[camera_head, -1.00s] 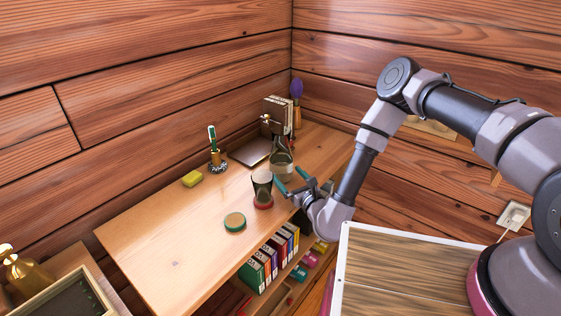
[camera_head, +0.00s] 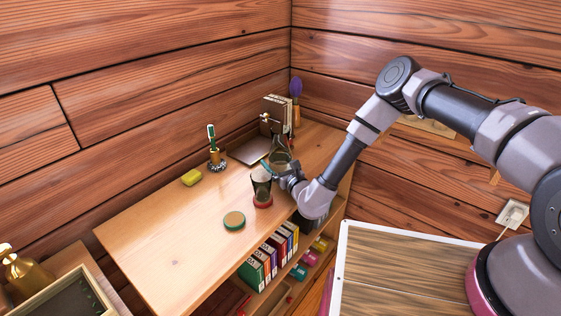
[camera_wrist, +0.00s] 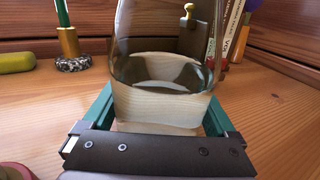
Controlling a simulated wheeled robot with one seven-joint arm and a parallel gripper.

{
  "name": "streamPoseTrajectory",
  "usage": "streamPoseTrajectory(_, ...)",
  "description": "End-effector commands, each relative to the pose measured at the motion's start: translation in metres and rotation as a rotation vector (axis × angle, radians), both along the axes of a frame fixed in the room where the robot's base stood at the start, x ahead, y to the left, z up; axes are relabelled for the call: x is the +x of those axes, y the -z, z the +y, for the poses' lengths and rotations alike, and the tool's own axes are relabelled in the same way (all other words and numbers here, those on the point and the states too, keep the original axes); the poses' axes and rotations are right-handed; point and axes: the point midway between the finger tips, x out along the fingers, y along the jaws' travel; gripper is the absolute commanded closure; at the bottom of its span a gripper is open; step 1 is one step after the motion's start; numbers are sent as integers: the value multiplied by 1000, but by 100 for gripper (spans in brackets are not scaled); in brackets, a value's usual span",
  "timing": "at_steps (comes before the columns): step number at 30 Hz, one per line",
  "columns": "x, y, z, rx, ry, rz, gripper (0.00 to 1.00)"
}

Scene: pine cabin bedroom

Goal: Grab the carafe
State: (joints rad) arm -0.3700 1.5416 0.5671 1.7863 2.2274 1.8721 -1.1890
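The carafe (camera_head: 281,153) is clear glass and stands upright toward the back of the wooden desk (camera_head: 165,225). In the wrist view the carafe (camera_wrist: 160,72) fills the middle, its top cut off by the frame edge. My gripper (camera_head: 272,168) is at its lower body in the head view. In the wrist view my gripper (camera_wrist: 160,108) is open, with one teal finger on each side of the carafe. The fingers lie close to the glass; I cannot tell whether they touch it.
A dark glass (camera_head: 261,180) on a red coaster (camera_head: 263,202) stands just in front-left of my gripper. Books (camera_head: 277,112) stand behind. The desk's left part is clear.

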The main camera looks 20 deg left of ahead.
Motion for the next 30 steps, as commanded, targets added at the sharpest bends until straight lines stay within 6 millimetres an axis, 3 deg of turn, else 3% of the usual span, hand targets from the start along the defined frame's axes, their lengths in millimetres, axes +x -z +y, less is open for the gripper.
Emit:
streamPoseTrajectory(1, 0, 0, 0, 0, 0, 0, 38)
streamPoseTrajectory(6, 0, 0, 0, 0, 0, 0, 100)
streamPoseTrajectory(20, 1, -6, 0, 2, 0, -2, 100)
streamPoseTrajectory(30, 0, -32, 1, 2, -1, -2, 100)
